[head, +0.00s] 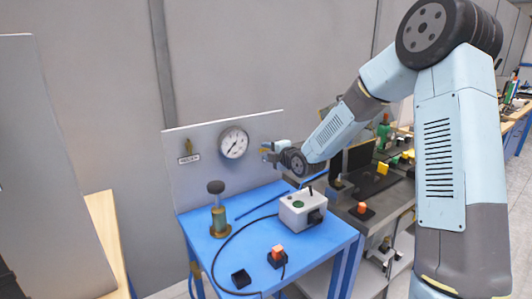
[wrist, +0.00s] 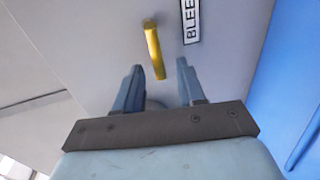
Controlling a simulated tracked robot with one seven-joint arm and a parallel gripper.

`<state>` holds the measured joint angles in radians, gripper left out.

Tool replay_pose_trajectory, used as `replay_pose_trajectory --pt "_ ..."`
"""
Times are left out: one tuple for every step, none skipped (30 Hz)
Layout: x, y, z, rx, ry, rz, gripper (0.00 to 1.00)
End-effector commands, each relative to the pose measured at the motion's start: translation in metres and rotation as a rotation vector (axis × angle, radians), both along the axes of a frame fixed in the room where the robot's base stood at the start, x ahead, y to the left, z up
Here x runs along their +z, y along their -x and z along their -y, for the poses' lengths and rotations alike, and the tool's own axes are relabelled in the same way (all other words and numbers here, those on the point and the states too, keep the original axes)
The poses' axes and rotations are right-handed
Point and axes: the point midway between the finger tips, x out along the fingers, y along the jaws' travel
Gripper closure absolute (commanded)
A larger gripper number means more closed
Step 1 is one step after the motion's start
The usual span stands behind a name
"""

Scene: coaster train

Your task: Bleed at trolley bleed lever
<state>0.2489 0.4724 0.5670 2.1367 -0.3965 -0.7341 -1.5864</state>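The bleed lever (wrist: 154,52) is a yellow handle on the grey upright panel (head: 190,210), and it hangs down at a slight slant in the wrist view. It also shows small in the head view (head: 188,147), above a label plate (head: 189,159). The label (wrist: 191,20) beside the lever reads "BLEE" before the frame edge cuts it off. My gripper (wrist: 158,80) is open in the wrist view, with the lever's lower end between its two blue fingers, nearer the middle of the gap. I cannot tell whether either finger touches it. In the head view my gripper (head: 268,151) is right of the gauge.
A round gauge (head: 233,142) is on the panel. The blue trolley top (head: 190,248) bears a brass valve with a dark knob (head: 218,210), a white control box (head: 302,209) and an orange-topped switch (head: 277,256). A cluttered bench (head: 395,205) stands to the right.

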Motion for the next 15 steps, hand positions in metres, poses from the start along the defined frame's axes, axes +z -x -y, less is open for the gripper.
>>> replay_pose_trajectory --pt "-0.001 -0.0028 -0.0021 0.0 -0.001 -0.001 0.61" --pt "-0.0012 -0.0039 -0.003 0.0 -0.001 -0.001 0.61" --pt "-0.0015 -0.0052 -0.0039 0.0 -0.001 -0.001 0.61" --pt "-0.0016 -0.0061 -0.0044 0.0 -0.001 -0.001 0.61" --pt "-0.0016 -0.0067 -0.0048 0.0 -0.001 -0.001 0.61" --pt "-0.0018 -0.0073 -0.005 0.0 0.0 0.0 0.61" --pt "-0.0018 -0.0075 -0.0052 0.0 0.0 0.0 0.61" --pt "-0.0018 -0.0076 -0.0052 0.0 0.0 0.0 0.61" --pt "-0.0018 -0.0076 -0.0052 0.0 0.0 0.0 0.61" --pt "-0.0018 -0.0076 -0.0052 0.0 0.0 0.0 0.61" --pt "-0.0018 -0.0076 -0.005 0.0 0.0 0.0 0.61" --pt "-0.0019 -0.0076 -0.0049 0.0 0.0 0.0 0.61" --pt "-0.0018 -0.0076 -0.0049 0.0 0.0 0.0 0.61" --pt "-0.0019 -0.0075 -0.0048 0.0 0.0 0.0 0.63" --pt "-0.0019 -0.0075 -0.0047 0.0 0.0 0.0 0.66"
